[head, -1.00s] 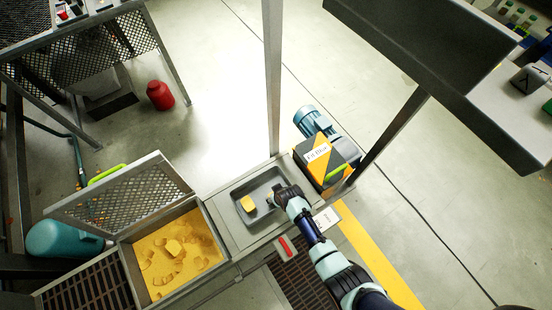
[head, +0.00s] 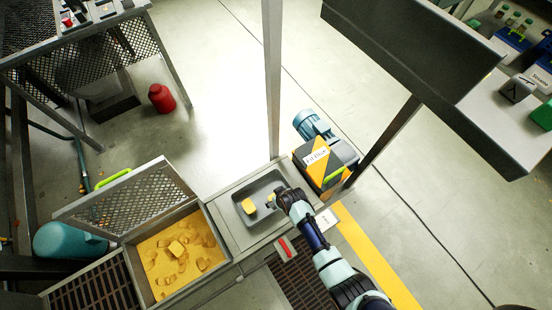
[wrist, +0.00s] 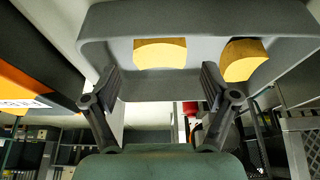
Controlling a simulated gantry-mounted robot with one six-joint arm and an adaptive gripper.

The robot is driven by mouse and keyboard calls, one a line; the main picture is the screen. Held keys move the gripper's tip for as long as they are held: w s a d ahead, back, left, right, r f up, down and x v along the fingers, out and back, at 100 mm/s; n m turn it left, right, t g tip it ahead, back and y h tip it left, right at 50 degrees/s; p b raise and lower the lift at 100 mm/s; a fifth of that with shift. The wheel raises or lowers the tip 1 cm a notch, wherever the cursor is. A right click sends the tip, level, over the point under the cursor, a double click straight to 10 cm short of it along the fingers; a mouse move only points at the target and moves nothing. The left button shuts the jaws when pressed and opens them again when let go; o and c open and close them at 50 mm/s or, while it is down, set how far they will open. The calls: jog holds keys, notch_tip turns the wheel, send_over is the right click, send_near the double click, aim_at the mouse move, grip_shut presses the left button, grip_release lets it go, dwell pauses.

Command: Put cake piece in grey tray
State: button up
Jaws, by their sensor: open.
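The grey tray (head: 238,222) sits on the metal bench. Two yellow cake pieces lie in it. One cake piece (head: 249,206) is towards the tray's left; it also shows in the wrist view (wrist: 243,60). The other cake piece (wrist: 160,53) lies ahead of the gap between my fingertips; in the head view only a bit of it (head: 271,198) shows beside my gripper. My gripper (wrist: 160,82) is open at the right side of the tray, its fingers apart with nothing visibly held between them. The tray (wrist: 200,18) fills the top of the wrist view.
A bin (head: 215,262) of yellow cake with loose pieces stands left of the tray, its mesh lid (head: 135,203) raised. A blue motor with an orange-and-black box (head: 322,163) stands right of the tray. A metal post (head: 272,80) rises behind the bench.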

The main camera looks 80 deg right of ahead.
jog(key=p+v, duration=0.3)
jog(key=v, duration=0.5)
jog(key=shift+w, duration=0.15)
jog(key=w+a+r+n+t, duration=0.3)
jog(key=w+r, duration=0.9)
jog(key=r, duration=0.1)
jog(key=w+a+r+n+t, duration=0.1)
jog(key=w+a+r, duration=0.3)
jog(key=a+r, duration=0.25)
jog(key=w+a+r+n+t, duration=0.2)
jog(key=w+a+r, duration=0.25)
jog(key=r, duration=0.35)
jog(key=s+a+r+n+t+y, duration=0.1)
jog(key=a+r+n+t+y, duration=0.1)
jog(key=a+r, duration=1.3)
jog(key=shift+s+a+r+n+t+y, duration=0.15)
jog(key=shift+s+r+n+t+y, duration=0.15)
jog(key=shift+r+t+y, duration=0.25)
